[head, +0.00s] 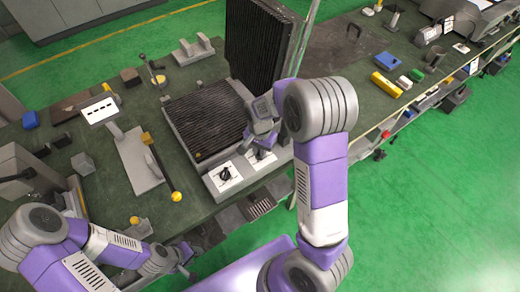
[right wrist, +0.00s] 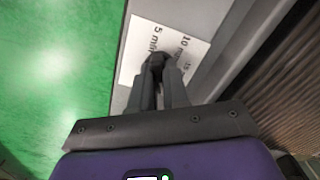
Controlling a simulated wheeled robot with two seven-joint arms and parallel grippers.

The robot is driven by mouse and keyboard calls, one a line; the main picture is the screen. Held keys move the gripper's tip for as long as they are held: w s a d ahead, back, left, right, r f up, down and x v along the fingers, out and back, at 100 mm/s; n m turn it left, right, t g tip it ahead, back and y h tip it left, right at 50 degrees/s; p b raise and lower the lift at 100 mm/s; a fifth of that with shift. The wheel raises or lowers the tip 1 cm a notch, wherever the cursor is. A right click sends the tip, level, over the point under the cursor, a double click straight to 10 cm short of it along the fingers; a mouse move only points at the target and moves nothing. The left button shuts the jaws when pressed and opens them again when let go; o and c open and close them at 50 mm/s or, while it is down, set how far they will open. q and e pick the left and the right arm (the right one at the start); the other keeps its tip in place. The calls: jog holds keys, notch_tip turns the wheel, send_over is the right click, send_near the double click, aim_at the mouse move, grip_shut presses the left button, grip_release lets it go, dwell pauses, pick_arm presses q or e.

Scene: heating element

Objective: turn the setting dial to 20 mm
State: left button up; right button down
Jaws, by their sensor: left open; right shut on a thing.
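The heating element has a ribbed lower plate (head: 205,122), a raised ribbed plate (head: 262,48) and two white dial plates along its front edge. The left dial (head: 225,174) has a black knob and is uncovered. My right gripper (head: 262,150) is over the right dial plate (head: 253,168) and hides most of it. In the right wrist view, my right gripper (right wrist: 158,72) is shut on the black dial knob (right wrist: 156,58). My left gripper (head: 182,268) is open and empty, low near the bench's front edge.
A lever with a yellow ball end (head: 176,196) stands left of the heating element. A yellow block (head: 386,85) and a blue block (head: 388,60) lie on the bench to the right. Green floor (head: 440,200) is free in front.

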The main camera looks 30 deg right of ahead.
jog(key=c, duration=1.1)
grip_release()
notch_tip(320, 180, up, 8)
jog(key=shift+f+p, duration=0.2)
jog(key=shift+p, duration=0.7)
